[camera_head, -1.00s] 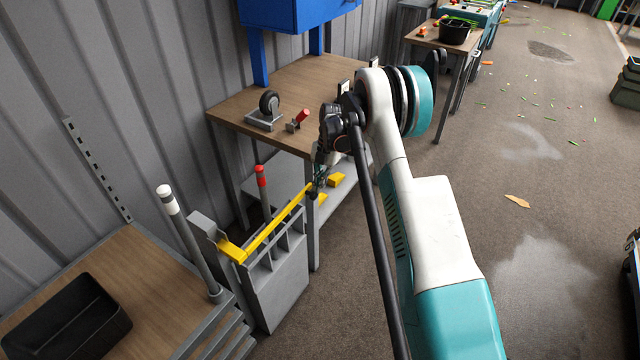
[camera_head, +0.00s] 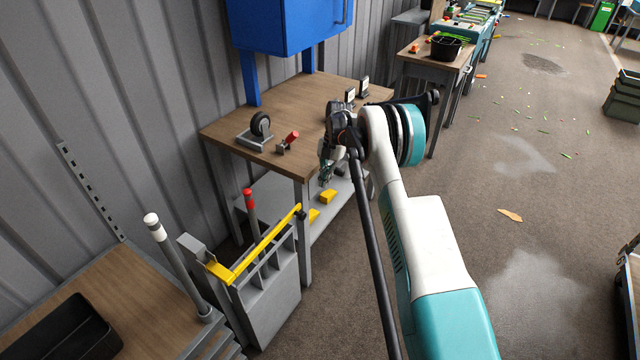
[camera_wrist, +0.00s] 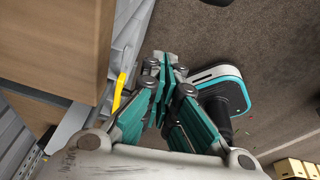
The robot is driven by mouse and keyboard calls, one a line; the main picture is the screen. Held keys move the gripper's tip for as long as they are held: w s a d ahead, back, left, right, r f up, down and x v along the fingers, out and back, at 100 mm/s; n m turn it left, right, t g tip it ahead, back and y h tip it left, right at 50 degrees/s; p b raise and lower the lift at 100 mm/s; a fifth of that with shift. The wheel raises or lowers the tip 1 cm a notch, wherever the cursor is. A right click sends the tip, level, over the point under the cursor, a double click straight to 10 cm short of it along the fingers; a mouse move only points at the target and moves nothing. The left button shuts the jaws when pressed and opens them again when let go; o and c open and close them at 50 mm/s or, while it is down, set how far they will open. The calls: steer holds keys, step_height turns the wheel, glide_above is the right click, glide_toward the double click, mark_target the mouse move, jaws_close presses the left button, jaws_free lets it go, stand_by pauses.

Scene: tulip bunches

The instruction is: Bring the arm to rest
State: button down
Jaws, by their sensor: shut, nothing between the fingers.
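My gripper (camera_head: 326,178) hangs at the end of my raised arm, in front of the near right corner of the wooden workbench. In the wrist view my gripper (camera_wrist: 160,112) has its teal fingers together, with nothing between them. The wrist view shows brown floor beyond the fingertips. My white and teal arm (camera_head: 428,235) reaches up from the lower right of the head view and bends at the elbow. It hides part of the bench's right side.
The wooden bench (camera_head: 230,129) bears a caster wheel and a red-tipped clamp. A grey rack (camera_head: 272,300) with a yellow bar (camera_head: 262,247) stands left of my gripper. A blue cabinet (camera_head: 275,25) hangs behind. Open floor (camera_head: 540,200) lies to the right.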

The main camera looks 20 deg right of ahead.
steer(key=s+a+r+m+t+h, duration=0.1)
steer(key=s+a+r+m, duration=0.15)
steer(key=r, duration=0.65)
steer(key=s+a+r+m+t, duration=0.1)
steer(key=r+m, duration=0.3)
steer(key=r, duration=0.5)
steer(key=s+a+r+m+t, duration=0.1)
steer(key=s+a+r+m, duration=0.2)
steer(key=s+r, duration=0.25)
steer(key=s+a+r+m+t, duration=0.1)
steer(key=s+a+r+m, duration=0.15)
steer(key=s+r, duration=0.35)
steer(key=s+a+r+m+t+h, duration=0.1)
steer(key=s+a+r+m, duration=0.2)
steer(key=s, duration=0.5)
steer(key=s+a+r+m+t, duration=0.1)
steer(key=s+r+m, duration=0.35)
steer(key=s, duration=0.25)
steer(key=s+a+f+m+t, duration=0.1)
steer(key=s+f+m, duration=0.1)
steer(key=s, duration=0.5)
steer(key=s+a+f+m+t, duration=0.1)
steer(key=s+f+m, duration=0.2)
steer(key=s+m, duration=0.2)
steer(key=shift+s+f+h, duration=0.25)
steer(key=shift+s+h, duration=0.05)
steer(key=shift+s, duration=0.6)
steer(key=shift+t, duration=0.3)
